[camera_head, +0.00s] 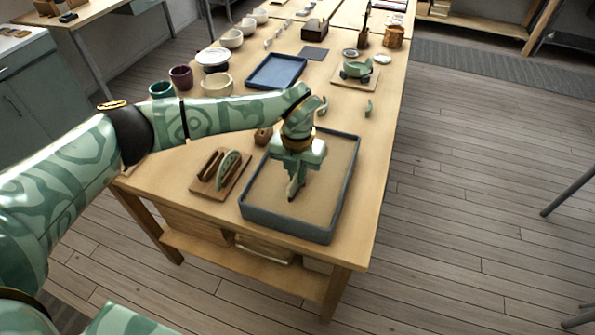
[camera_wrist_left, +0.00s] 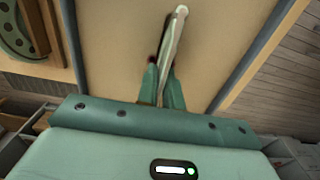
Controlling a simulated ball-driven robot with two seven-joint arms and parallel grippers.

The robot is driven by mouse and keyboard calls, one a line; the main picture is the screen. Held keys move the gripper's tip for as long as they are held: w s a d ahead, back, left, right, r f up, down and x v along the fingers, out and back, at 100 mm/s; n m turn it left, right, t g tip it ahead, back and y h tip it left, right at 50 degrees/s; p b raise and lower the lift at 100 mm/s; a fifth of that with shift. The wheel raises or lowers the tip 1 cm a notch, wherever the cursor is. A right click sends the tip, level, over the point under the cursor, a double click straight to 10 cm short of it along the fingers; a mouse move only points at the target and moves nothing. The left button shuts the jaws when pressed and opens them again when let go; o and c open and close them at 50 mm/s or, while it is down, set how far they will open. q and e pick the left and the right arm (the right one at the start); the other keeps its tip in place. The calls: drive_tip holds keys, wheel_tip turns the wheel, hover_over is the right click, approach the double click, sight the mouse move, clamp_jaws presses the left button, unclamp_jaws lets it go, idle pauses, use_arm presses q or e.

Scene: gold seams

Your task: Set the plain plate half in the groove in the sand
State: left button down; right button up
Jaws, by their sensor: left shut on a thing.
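My left gripper (camera_head: 294,190) is over the sand tray (camera_head: 286,223), pointing down close to the sand. In the left wrist view its fingers (camera_wrist_left: 163,88) are shut on a pale, thin piece, the plain plate half (camera_wrist_left: 174,40), seen edge-on and standing up between them. The sand (camera_wrist_left: 115,40) is smooth and tan, inside a blue-grey rim. I cannot make out the groove. Whether the plate half touches the sand is unclear. In the head view the gripper mostly hides the plate half. My right gripper is not in view.
A wooden rack (camera_head: 208,190) with a green piece (camera_head: 228,170) standing in it is left of the tray. A small brown block (camera_head: 263,136) is behind.

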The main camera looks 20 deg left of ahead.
use_arm(q)
drive_tip(key=shift+r+p, duration=0.1)
drive_tip(key=shift+p, duration=0.2)
drive_tip(key=shift+f, duration=0.8)
idle(1.1)
drive_tip(key=c, duration=1)
unclamp_jaws()
drive_tip(key=shift+r, duration=0.15)
drive_tip(key=shift+r+p, duration=2.25)
drive_tip(key=shift+r, duration=0.65)
drive_tip(key=shift+f, duration=0.1)
